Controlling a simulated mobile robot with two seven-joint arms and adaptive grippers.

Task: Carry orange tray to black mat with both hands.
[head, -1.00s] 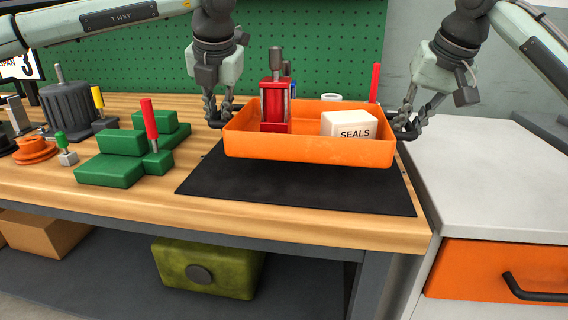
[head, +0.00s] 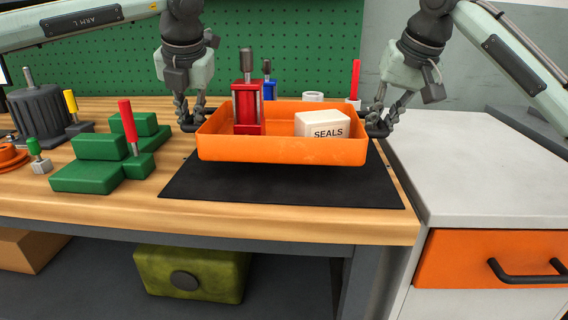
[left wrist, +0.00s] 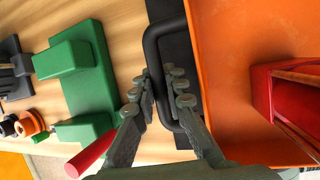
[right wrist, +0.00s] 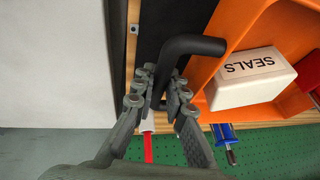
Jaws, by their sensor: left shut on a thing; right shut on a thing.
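The orange tray (head: 280,150) hangs roughly level, apparently a little above the black mat (head: 280,192); a dark shadow lies beneath it. The tray covers the mat's back part. My left gripper (head: 188,120) is shut on the black handle at the tray's left end, also seen in the left wrist view (left wrist: 172,80). My right gripper (head: 378,122) is shut on the black handle at the right end, also seen in the right wrist view (right wrist: 162,88). In the tray are a white box marked SEALS (head: 322,125) and a red block-shaped device with a grey top (head: 248,105).
Green stepped blocks (head: 95,165) with a red-handled tool (head: 128,120) stand left of the mat. A dark grey finned part (head: 42,108) is further left. A blue-bodied tool (head: 269,88) and a white ring (head: 313,97) stand behind the tray. A white-topped cabinet (head: 460,180) adjoins at right.

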